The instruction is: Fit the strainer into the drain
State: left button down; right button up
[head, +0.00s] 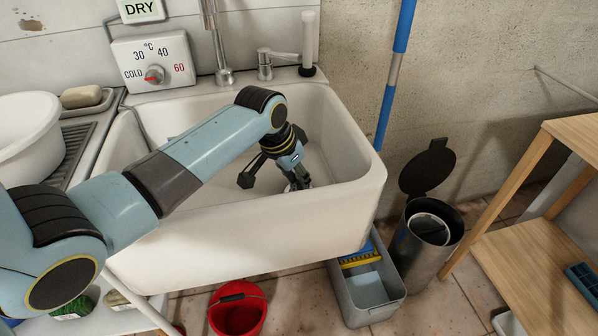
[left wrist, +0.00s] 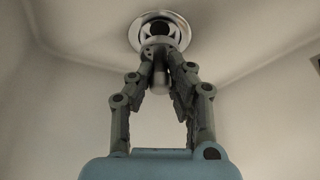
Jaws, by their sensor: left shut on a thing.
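My left gripper (head: 297,180) reaches down into the white sink (head: 240,235), close to its floor. In the left wrist view the left gripper (left wrist: 160,78) is shut on the strainer (left wrist: 160,56), a small grey metal piece with a short stem between the fingertips. The drain (left wrist: 183,34), a shiny round metal ring with a dark opening, lies just beyond the fingertips. The strainer overlaps the near side of the drain in that view; I cannot tell whether they touch. In the head view the gripper and arm hide most of this spot. My right gripper is not in view.
A tap (head: 224,74) and a small side tap (head: 265,65) stand at the sink's back edge. A white basin (head: 28,130) is at the left. A red bucket (head: 238,310), grey crate (head: 370,316) and open bin (head: 425,245) stand on the floor. The sink's inside right is clear.

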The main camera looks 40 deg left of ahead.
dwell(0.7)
pick_arm(q)
jog(key=shift+p, duration=0.35)
jog(key=shift+f+b, duration=0.65)
jog(key=shift+f, duration=0.8)
jog(key=c, duration=1.2)
grip_release()
jog(key=shift+o, duration=0.3)
jog(key=o, duration=0.4)
